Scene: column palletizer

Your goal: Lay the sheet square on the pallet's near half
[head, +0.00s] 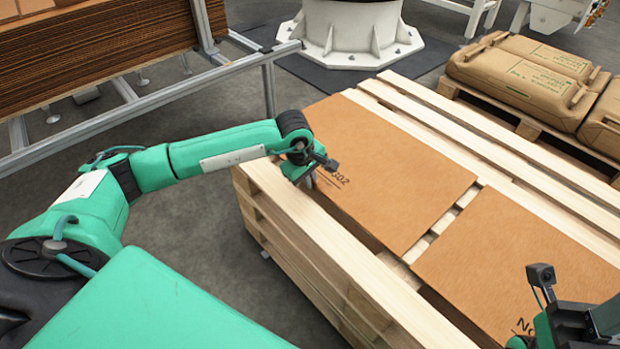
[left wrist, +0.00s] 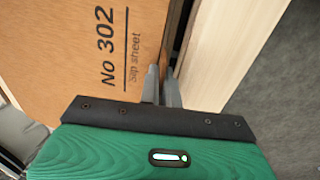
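A brown slip sheet (head: 390,165) marked "302" lies on the wooden pallet (head: 295,225), over its slats. Its print also shows in the left wrist view (left wrist: 60,50). A second brown sheet (head: 530,265) lies nearer, with a slatted gap between them. My left gripper (head: 308,182) is at the first sheet's left edge, near the print. In the left wrist view its fingers (left wrist: 162,88) are close together across that edge and appear shut on it. My right gripper (head: 560,325) is at the bottom right by the second sheet; its fingers are not clear.
A stack of brown cardboard (head: 90,50) sits on a metal frame (head: 150,100) at the upper left. A white round pedestal (head: 350,35) stands behind the pallet. Brown sacks (head: 525,70) lie on another pallet (head: 530,125) at the upper right. Bare slats show along the pallet's right side.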

